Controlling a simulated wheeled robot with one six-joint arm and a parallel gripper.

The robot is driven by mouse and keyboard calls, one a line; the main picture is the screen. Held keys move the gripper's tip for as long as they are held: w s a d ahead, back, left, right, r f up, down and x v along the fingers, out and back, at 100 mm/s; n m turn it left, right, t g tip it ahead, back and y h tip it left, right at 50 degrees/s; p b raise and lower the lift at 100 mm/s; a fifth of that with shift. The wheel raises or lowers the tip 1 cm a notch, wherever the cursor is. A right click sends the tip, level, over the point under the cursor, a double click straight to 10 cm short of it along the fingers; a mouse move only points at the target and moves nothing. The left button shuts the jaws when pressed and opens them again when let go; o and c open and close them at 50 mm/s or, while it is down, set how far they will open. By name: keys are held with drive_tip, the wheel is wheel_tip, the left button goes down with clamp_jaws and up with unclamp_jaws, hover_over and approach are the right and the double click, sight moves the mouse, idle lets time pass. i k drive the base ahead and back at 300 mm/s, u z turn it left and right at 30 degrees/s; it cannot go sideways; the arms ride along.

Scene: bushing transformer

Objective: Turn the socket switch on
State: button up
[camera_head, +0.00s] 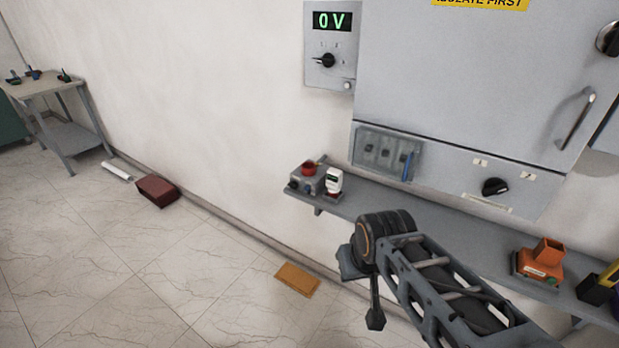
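No switch in view can be read as the socket switch for certain. A black rotary knob (494,187) sits on the lower front of the grey cabinet (470,80), between two small labels; its pointer is tilted. A clear-covered recess (387,155) to its left holds several small dark switches and a blue piece. A grey meter box (331,45) left of the cabinet reads "0 V" and has its own black knob (326,60). My gripper (375,318) hangs low in front of the shelf, apart from all of these; its fingers are too unclear to tell open from shut.
A grey shelf (440,225) runs below the cabinet. It bears a grey box with a red button (308,170), a white handheld device (334,181) and an orange device (541,262). An orange-brown block (297,279) and dark red box (157,191) lie on the floor. The left floor is mostly clear.

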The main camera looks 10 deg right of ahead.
sight(293, 184)
drive_tip(key=u, duration=0.45)
drive_tip(key=k, duration=0.55)
drive_tip(key=u, duration=0.95)
drive_tip(key=i, duration=1.05)
drive_tip(key=z, duration=0.3)
